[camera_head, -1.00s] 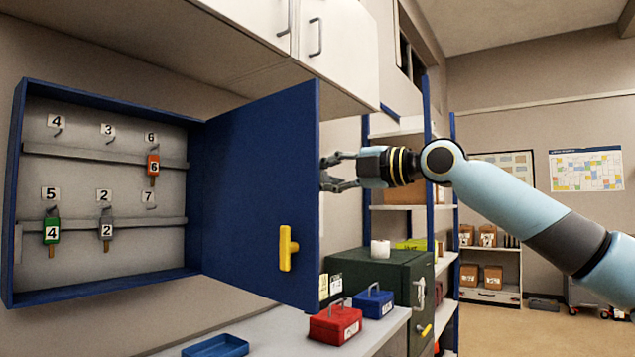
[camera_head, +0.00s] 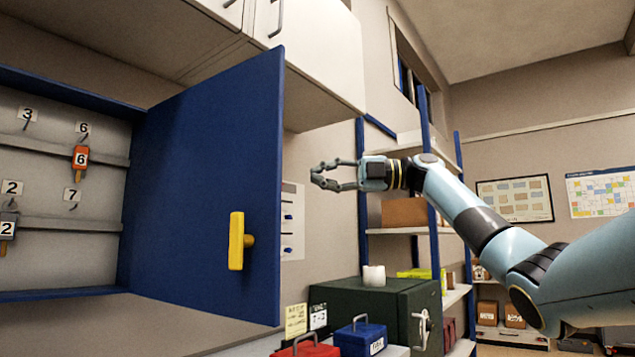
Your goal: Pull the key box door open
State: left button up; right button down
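The key box door (camera_head: 195,175) is blue and swung wide open on its left hinge side. Its yellow handle (camera_head: 236,241) sits low near the door's free edge. The key box (camera_head: 60,205) shows at the left, partly cut off by the picture edge. Inside are numbered hooks, an orange key tag (camera_head: 80,156) marked 6 and a grey key tag (camera_head: 7,226) marked 2. My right gripper (camera_head: 318,176) is open and empty, to the right of the door's free edge and apart from it. My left gripper is not in view.
White wall cabinets (camera_head: 310,60) hang above and behind the door. A green safe (camera_head: 375,305) stands below my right gripper, with a blue cash box (camera_head: 361,337) and a red cash box (camera_head: 306,348) before it. Shelves (camera_head: 405,229) stand behind my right arm.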

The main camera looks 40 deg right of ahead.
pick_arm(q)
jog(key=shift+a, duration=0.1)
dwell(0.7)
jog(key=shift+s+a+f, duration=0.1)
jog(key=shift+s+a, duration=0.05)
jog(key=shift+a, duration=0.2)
